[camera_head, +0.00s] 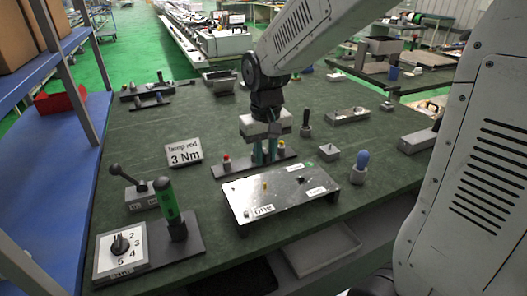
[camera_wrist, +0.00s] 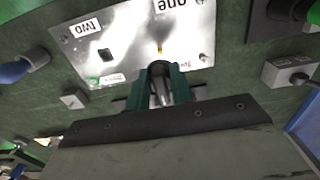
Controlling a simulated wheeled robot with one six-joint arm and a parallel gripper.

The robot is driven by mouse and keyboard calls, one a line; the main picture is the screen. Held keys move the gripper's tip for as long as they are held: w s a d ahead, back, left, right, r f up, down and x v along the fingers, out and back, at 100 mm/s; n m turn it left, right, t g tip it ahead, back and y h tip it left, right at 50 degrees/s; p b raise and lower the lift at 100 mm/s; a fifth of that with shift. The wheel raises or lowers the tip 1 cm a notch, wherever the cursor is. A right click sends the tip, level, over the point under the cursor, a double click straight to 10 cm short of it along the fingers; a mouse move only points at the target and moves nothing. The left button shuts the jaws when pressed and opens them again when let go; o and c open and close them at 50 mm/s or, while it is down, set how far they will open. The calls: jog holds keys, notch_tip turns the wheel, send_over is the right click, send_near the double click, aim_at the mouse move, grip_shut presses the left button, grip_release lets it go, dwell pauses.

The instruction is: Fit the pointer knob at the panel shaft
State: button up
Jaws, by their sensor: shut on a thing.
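The silver panel (camera_head: 319,204) lies on the green bench, with labels "one" and "two"; it also shows in the wrist view (camera_wrist: 130,65). A small brass shaft (camera_head: 264,186) stands up from it near label "one"; in the wrist view the shaft (camera_wrist: 160,48) is just beyond my fingertips. My gripper (camera_head: 265,158), with teal fingers, is behind the panel over a dark tray (camera_head: 232,174). In the wrist view my gripper (camera_wrist: 161,72) is shut on a dark grey piece (camera_wrist: 164,93), apparently the pointer knob. The fingers hide most of it, so its pointer direction is unclear.
A red-topped piece (camera_head: 227,161) stands on the tray's left. A blue-handled tool (camera_head: 360,166) stands right of the panel. A green-handled tool (camera_head: 169,206), numbered dial (camera_head: 119,246) and "3 Nm" sign (camera_head: 185,154) are left.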

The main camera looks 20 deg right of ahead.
jog(key=shift+s, duration=0.1)
jog(key=shift+f, duration=0.15)
send_over(266, 191)
jog(key=shift+f, duration=2.75)
jog(key=shift+f, duration=1.6)
jog(key=o, duration=1)
jog(key=shift+o, duration=0.2)
notch_tip(266, 191, up, 8)
jog(key=shift+f, duration=0.15)
